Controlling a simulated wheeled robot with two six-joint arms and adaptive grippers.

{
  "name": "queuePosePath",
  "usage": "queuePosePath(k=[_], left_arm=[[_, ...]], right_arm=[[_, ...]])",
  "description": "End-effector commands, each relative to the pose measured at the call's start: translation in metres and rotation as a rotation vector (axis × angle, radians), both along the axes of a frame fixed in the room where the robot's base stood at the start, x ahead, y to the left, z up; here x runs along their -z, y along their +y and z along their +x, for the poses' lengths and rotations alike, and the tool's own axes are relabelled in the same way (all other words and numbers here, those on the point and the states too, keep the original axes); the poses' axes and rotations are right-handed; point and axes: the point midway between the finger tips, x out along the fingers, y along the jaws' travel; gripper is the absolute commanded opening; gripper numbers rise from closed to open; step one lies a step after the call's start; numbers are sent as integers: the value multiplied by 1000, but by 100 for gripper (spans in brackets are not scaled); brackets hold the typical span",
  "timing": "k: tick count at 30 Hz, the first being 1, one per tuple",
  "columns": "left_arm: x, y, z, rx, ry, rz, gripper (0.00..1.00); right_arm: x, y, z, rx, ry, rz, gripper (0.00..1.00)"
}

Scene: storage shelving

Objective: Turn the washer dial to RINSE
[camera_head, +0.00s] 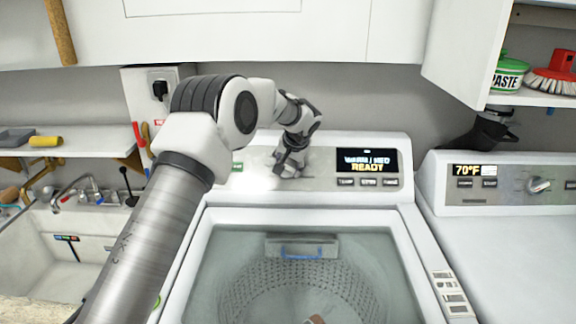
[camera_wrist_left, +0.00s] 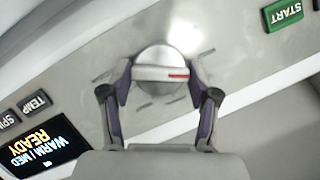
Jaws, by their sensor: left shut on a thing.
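The washer (camera_head: 405,215) stands in the middle of the head view with its tub open. Its control panel (camera_head: 322,184) has a display (camera_head: 366,161) reading "WARM / MED READY". In the left wrist view the round silver dial (camera_wrist_left: 160,72) has a grip bar with a red mark at one end. My left gripper (camera_wrist_left: 160,85) is shut on the dial, one finger at each side. In the head view my left gripper (camera_head: 290,165) reaches the panel left of the display and hides the dial. Marks around the dial are too small to read. My right gripper is not in view.
A green START button (camera_wrist_left: 284,13) and a TEMP button (camera_wrist_left: 35,103) flank the dial. A dryer (camera_head: 505,215) with its own knob stands at the right. A sink (camera_head: 75,245) is at the left. Cabinets (camera_head: 250,35) hang above the washer.

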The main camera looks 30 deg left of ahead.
Motion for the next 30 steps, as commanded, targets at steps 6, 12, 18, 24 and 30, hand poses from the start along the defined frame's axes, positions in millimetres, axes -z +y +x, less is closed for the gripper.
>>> queuePosePath(k=[6, 12, 18, 24, 30], left_arm=[[2, 1, -1, -111, -60, -106, 26], [2, 2, -2, -180, -100, -170, 26], [2, 2, -1, -213, -119, -201, 26], [2, 1, -1, -221, -124, -209, 26], [2, 1, -2, -220, -122, -208, 26]], right_arm=[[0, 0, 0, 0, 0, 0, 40], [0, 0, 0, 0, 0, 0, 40], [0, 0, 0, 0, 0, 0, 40], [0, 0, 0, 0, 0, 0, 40], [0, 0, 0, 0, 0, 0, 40]])
